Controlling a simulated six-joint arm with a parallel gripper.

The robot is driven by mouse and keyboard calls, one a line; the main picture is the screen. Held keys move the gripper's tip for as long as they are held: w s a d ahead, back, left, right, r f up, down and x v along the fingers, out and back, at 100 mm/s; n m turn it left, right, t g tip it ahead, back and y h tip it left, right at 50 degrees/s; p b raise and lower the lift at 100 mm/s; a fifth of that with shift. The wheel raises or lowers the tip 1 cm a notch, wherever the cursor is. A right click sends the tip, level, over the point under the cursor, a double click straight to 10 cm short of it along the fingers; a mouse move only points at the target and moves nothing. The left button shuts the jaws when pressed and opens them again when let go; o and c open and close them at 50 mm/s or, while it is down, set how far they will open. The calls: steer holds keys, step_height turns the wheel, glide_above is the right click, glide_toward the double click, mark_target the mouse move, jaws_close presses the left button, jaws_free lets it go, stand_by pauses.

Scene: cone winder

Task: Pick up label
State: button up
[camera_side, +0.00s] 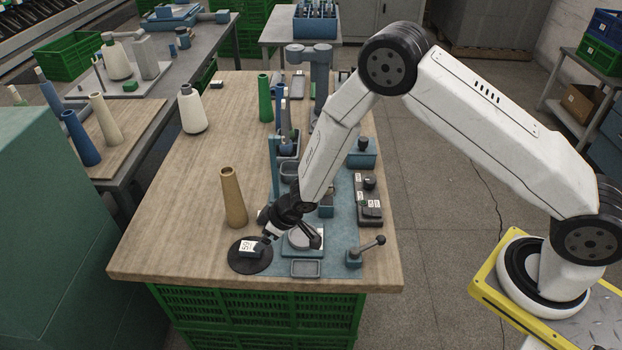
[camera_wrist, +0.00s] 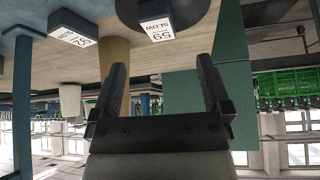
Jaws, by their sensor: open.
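A small dark block with a white face marked 59 (camera_side: 248,246) lies on a round black disc (camera_side: 240,264) at the table's front left. In the wrist view, a white label reading 59 SLOW (camera_wrist: 157,28) is near the top, on the dark disc (camera_wrist: 180,6). A second white-faced label block (camera_wrist: 73,37) lies to its left there. My gripper (camera_side: 268,236) is low, close beside the disc. In the wrist view its two fingers (camera_wrist: 162,72) are apart, with nothing between them. The label appears beyond the fingertips; I cannot tell the exact gap.
A tan cone (camera_side: 233,200) stands just behind the disc. A small grey tray (camera_side: 306,268) and a lever (camera_side: 368,248) are to the right. A control box (camera_side: 369,198) sits farther back. The wooden tabletop (camera_side: 165,225) is clear to the left.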

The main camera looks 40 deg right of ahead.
mark_target(251, 246)
steer(key=shift+x, duration=1.2)
steer(key=shift+x, duration=2.6)
steer(key=shift+w+r, duration=0.1)
jaws_close()
steer(key=shift+r, duration=0.2)
steer(key=shift+r, duration=0.85)
steer(key=s+d+r, duration=0.4)
steer(key=s+r, duration=0.7)
steer(key=s, duration=0.2)
steer(key=shift+s, duration=0.25)
